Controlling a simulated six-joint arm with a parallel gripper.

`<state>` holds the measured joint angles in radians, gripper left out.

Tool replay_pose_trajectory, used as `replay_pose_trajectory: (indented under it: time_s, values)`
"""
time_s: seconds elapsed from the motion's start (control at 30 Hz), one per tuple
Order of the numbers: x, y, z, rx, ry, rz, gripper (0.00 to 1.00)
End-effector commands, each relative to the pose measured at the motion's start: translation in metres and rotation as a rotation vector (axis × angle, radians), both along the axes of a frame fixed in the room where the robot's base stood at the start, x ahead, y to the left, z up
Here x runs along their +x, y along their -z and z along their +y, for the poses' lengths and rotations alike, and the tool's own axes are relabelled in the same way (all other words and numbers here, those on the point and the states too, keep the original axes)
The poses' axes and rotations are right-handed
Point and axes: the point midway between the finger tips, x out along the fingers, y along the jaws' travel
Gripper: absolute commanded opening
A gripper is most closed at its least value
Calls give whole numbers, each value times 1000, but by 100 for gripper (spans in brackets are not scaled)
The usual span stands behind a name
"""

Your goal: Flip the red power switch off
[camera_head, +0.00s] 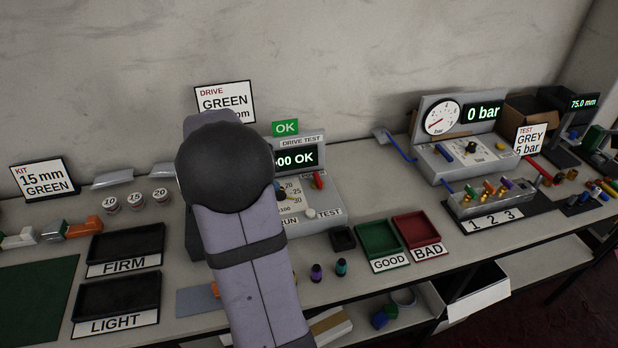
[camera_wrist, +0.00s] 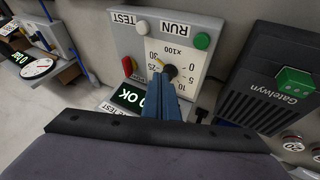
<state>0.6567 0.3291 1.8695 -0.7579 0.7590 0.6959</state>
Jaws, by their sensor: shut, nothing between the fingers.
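The red switch (camera_head: 319,180) sits on the upper right of the grey drive test box (camera_head: 328,200), beside the dial scale. In the wrist view the red switch (camera_wrist: 127,66) shows left of the dial. I cannot tell its on or off position clearly. My gripper (camera_wrist: 160,78) is shut and empty, with blue fingers. Its tips are over or near the black dial knob (camera_wrist: 170,72), apart from the red switch. Whether they touch the knob is unclear. In the head view my arm hides most of the gripper and the left of the box.
The box has a green RUN button (camera_wrist: 202,40), a white TEST button (camera_wrist: 143,27) and a lit display (camera_head: 297,158) ending in "00 OK". A black finned block (camera_wrist: 270,85) stands beside it. GOOD (camera_head: 378,239) and BAD (camera_head: 416,229) trays lie to the right.

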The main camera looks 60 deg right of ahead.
Motion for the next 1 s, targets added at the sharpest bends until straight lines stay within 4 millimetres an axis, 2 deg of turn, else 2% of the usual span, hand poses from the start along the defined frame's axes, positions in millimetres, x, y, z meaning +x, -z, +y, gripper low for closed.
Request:
replay_pose_trajectory:
  time_s: [0.03,0.1,0.2,0.63,0.83,1.0]
  values:
    - [-3,-5,-13,-20,21,-9,0]
    - [-6,-9,-24,-41,39,-17,0]
    - [-7,-12,-32,-57,51,-23,0]
    - [-8,-11,-34,-58,51,-23,0]
    - [-9,0,-42,-57,52,-21,0]
    - [-11,19,-56,-55,52,-19,0]
